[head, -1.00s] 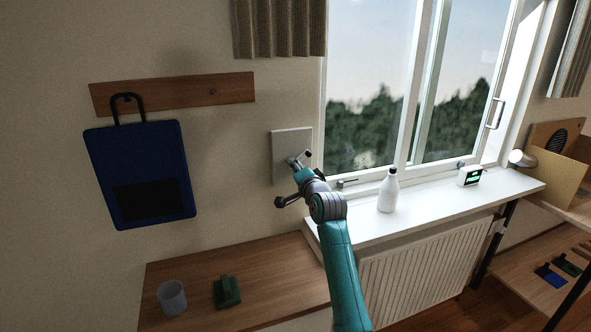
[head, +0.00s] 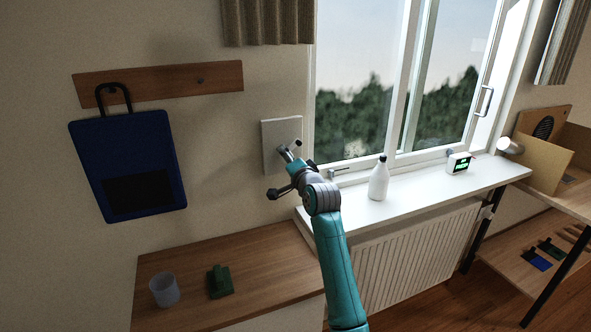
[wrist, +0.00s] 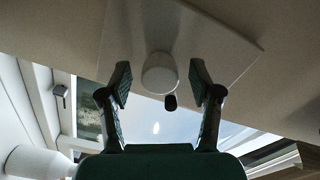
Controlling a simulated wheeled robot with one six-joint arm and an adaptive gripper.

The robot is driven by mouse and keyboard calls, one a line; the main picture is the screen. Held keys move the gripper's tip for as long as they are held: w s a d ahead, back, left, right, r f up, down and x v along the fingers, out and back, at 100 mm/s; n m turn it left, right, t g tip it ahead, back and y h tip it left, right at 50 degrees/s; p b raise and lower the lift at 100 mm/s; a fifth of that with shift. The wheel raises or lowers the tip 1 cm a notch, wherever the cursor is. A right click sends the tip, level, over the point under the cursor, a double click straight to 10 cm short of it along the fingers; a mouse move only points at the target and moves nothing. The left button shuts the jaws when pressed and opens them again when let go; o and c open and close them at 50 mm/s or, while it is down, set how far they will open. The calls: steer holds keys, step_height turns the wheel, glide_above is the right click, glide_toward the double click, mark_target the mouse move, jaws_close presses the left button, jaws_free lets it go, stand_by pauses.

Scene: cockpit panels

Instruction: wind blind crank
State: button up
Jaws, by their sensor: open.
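The blind crank (head: 288,152) sticks out from a pale square wall plate (head: 270,136) left of the window. In the wrist view its round pale hub (wrist: 160,74) and a small dark knob (wrist: 170,102) show between my fingers, in front of the plate (wrist: 232,50). My gripper (wrist: 161,84) is open, with one finger on each side of the hub and visible gaps between. In the head view my gripper (head: 293,168) is close in front of the crank, and my wrist partly hides its lower side.
A white bottle (head: 379,180) and a small display box (head: 458,163) stand on the white windowsill (head: 415,195). A cup (head: 164,290) and green block (head: 220,282) sit on the wooden counter (head: 240,250).

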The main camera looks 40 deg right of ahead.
steer(key=v, duration=1)
steer(key=shift+s, duration=0.3)
